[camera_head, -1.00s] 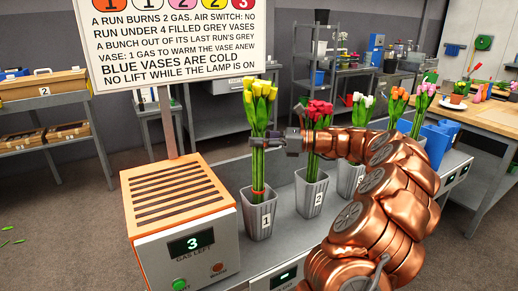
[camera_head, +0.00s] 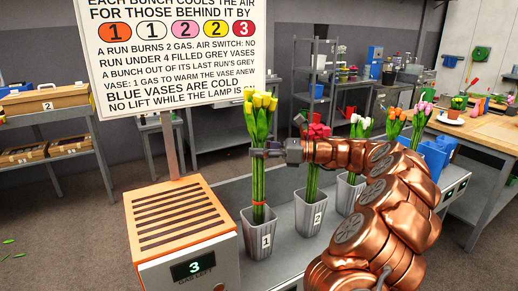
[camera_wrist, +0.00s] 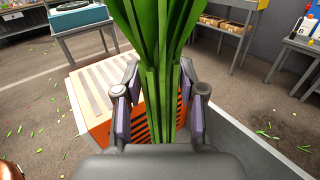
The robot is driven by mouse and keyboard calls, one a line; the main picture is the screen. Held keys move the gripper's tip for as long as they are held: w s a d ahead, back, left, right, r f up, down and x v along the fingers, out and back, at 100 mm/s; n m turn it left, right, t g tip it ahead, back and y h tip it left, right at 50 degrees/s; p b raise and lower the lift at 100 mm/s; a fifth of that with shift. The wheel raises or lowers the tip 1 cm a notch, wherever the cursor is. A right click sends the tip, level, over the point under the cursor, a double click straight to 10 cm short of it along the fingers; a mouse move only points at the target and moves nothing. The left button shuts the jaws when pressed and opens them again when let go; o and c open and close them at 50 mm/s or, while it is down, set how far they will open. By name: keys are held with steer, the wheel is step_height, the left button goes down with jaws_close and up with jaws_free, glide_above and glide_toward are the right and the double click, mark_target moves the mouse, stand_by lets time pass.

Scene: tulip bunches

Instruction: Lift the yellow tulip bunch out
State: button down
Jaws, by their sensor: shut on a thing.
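The yellow tulip bunch (camera_head: 264,104) stands upright in the grey vase numbered 1 (camera_head: 257,240). Its orange band sits just about at the vase rim, and the stem ends are hidden inside the vase. My gripper (camera_head: 262,152) comes in from the right and is shut on the stems, well above the rim and below the flowers. In the wrist view the green stems (camera_wrist: 160,45) run between the two fingers of my gripper (camera_wrist: 162,103).
Grey vase 2 (camera_head: 309,216) holds red tulips (camera_head: 319,131) close to the right. More vases follow behind my arm. The orange-topped box (camera_head: 178,214) at the left reads 3. The sign (camera_head: 180,45) stands behind, left of the yellow flowers.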

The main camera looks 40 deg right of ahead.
steer(key=shift+r+p, duration=2.95)
steer(key=shift+r, duration=0.05)
steer(key=shift+f, duration=0.1)
